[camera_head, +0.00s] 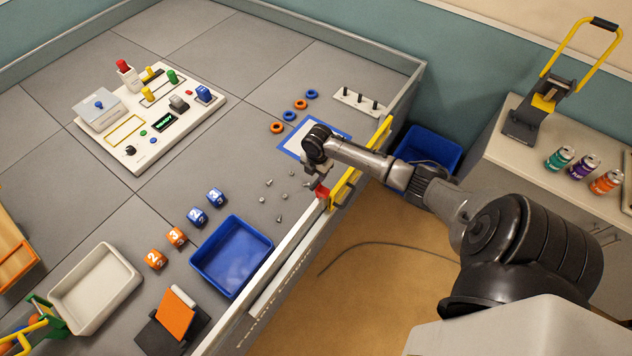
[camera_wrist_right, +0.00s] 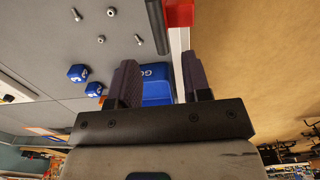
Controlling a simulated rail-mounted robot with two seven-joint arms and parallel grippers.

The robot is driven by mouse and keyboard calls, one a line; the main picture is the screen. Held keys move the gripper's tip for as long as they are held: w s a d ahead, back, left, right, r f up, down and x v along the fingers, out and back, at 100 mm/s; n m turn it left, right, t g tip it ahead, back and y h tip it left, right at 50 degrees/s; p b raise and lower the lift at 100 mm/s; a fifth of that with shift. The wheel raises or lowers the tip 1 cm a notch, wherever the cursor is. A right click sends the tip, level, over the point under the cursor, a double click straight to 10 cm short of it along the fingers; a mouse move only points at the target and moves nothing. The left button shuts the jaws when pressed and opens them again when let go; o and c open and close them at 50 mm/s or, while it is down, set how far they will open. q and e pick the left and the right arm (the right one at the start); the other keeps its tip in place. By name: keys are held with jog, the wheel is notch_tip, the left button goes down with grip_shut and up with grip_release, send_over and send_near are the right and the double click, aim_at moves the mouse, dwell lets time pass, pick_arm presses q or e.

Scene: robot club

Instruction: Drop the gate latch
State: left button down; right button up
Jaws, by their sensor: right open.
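A yellow gate (camera_head: 348,181) stands in the table's near right rim. A small red part, which looks like the latch (camera_head: 323,191), sits at the gate's lower end. My right gripper (camera_head: 313,184) is right beside this red part in the head view, pointing down, and partly hides it. In the right wrist view the red part (camera_wrist_right: 180,13) shows at the top, beyond the fingers. My left gripper is not in view.
Several small screws (camera_head: 281,218) lie on the table left of the gripper. A blue tray (camera_head: 232,256) and numbered cubes (camera_head: 197,216) are nearby. A blue-bordered mat (camera_head: 290,146) lies behind the gripper. A blue bin (camera_head: 428,146) stands on the floor outside the rim.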

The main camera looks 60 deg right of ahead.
aim_at(316, 182)
jog(key=shift+w+f, duration=0.1)
jog(key=shift+f, duration=3.35)
grip_shut()
